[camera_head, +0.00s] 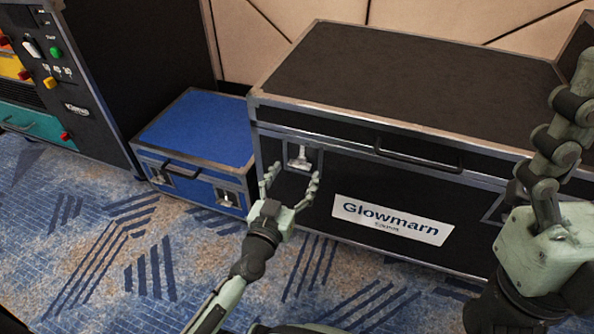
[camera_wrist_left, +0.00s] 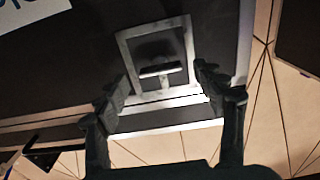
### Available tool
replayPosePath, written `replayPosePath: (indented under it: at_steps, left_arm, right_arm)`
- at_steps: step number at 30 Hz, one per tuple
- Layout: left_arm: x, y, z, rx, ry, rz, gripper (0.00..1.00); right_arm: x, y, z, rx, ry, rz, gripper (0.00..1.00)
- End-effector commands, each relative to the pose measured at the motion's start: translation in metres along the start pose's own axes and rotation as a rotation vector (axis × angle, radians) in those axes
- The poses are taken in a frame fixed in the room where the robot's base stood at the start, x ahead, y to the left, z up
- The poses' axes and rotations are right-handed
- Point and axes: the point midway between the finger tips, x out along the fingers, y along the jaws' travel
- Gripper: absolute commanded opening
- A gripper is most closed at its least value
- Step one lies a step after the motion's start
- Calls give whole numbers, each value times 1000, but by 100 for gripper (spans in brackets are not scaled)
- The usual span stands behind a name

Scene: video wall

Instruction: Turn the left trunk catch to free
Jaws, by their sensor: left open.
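The left trunk catch (camera_head: 299,158) is a silver T-shaped handle in a square metal recess on the black trunk's front (camera_head: 345,170), near its left corner. In the left wrist view the catch (camera_wrist_left: 160,70) appears upside down, its crossbar roughly level across the recess. My left gripper (camera_head: 293,178) is open and empty in front of the catch, a finger on each side of it. In the wrist view its fingertips (camera_wrist_left: 162,80) straddle the recess; contact with the catch is not visible. My right gripper (camera_head: 565,140) shows partly at the right edge, hiding much of the right catch.
A smaller blue case (camera_head: 195,130) stands to the left, beside a dark equipment rack (camera_head: 135,60). Patterned carpet (camera_head: 100,250) is clear in front.

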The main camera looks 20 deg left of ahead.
Motion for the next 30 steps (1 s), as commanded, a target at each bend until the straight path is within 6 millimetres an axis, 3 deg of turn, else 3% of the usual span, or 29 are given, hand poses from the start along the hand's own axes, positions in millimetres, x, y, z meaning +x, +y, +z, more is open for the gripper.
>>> replayPosePath:
  at_steps: [6, 15, 27, 30]
  left_arm:
    - [21, -1, 0, -1, 0, -2, 69]
    - [23, 0, 0, 0, 0, -1, 68]
    - [22, 0, 0, 0, -1, -1, 19]
    - [22, 0, 0, -2, -1, 0, 19]
  right_arm:
    - [0, 0, 1, -1, 3, -6, 84]
    - [1, 0, 1, -1, 3, -6, 84]
    - [1, 0, 1, -1, 3, -6, 84]
    - [1, 0, 1, -1, 3, -6, 84]
